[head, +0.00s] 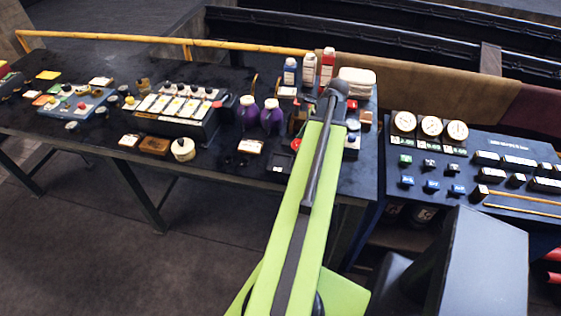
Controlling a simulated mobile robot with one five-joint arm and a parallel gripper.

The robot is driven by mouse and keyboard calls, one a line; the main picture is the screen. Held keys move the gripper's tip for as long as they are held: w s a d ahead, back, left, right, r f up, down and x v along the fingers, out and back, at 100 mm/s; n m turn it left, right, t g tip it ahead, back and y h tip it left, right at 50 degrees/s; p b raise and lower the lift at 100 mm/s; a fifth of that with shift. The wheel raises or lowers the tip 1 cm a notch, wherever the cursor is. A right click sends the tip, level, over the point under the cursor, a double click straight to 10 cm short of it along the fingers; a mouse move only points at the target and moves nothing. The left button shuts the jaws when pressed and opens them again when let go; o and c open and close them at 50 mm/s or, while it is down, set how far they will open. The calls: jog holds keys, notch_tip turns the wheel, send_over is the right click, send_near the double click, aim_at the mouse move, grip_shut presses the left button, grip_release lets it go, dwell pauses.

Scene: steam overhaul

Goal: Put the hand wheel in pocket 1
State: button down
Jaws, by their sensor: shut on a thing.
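My gripper (338,88) is at the far end of my green arm, over the right end of the long dark table. It is small and mostly hidden by the arm's dark end. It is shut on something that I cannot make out. I cannot pick out the hand wheel elsewhere in the head view. A dark unit (203,133) with a row of white labelled strips and dark knobs stands at the middle of the table. A small dark tray (279,165) lies left of my arm at the front edge. I cannot read which place is pocket 1.
Two purple bottles (271,117) stand left of my arm. White and red bottles (327,66) and a pale stack (357,81) stand behind my gripper. A blue-black table (472,207) with dials and small blocks is at the right. A yellow rail (120,38) runs behind.

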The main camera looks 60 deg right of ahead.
jog(key=w+f+b, duration=0.1)
jog(key=w, duration=0.1)
jog(key=w+a+f+b, duration=0.1)
jog(key=w+f, duration=0.1)
jog(key=w+a+f+b, duration=0.1)
jog(key=shift+w+a+f, duration=0.1)
jog(key=shift+w+f, duration=0.05)
jog(key=shift+w, duration=0.25)
jog(key=shift+w+a+f, duration=0.1)
jog(key=shift+w+a, duration=0.05)
jog(key=shift+w, duration=0.3)
notch_tip(320, 180, down, 4)
jog(key=b, duration=0.4)
jog(key=shift+f, duration=0.2)
jog(key=shift+r, duration=0.25)
jog(key=shift+f, duration=0.2)
jog(key=c, duration=0.6)
grip_release()
jog(key=shift+o, duration=0.2)
jog(key=shift+r, duration=0.1)
